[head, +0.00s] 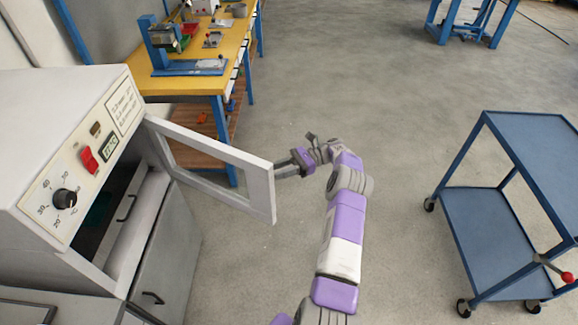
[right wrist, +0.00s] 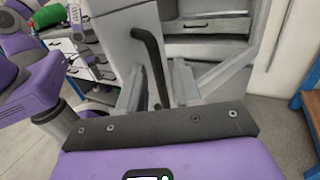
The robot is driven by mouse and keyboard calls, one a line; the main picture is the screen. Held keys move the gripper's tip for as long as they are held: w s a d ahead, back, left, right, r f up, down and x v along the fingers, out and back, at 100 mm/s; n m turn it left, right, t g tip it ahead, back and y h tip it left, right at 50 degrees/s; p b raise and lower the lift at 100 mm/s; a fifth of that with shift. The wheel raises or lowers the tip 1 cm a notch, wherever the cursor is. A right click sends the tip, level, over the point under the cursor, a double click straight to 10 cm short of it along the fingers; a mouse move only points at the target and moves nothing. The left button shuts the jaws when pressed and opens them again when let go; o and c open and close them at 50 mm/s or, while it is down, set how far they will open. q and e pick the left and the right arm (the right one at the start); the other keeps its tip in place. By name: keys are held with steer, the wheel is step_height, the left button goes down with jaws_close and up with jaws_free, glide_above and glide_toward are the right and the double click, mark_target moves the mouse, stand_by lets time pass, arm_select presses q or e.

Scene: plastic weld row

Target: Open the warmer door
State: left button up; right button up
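In the right wrist view the black door handle (right wrist: 152,62) passes between the two fingers of my right gripper (right wrist: 158,90). The fingers are apart, with gaps showing beside the handle. My left gripper is not in view.
A yellow-topped workbench (head: 185,80) with fixtures stands behind the warmer. A blue trolley (head: 480,220) stands at the right. The grey floor between the warmer and trolley is clear apart from my arm. A blue frame (head: 466,25) stands at the far back.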

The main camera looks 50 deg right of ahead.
steer(key=shift+b+v, duration=1.05)
steer(key=shift+v, duration=0.95)
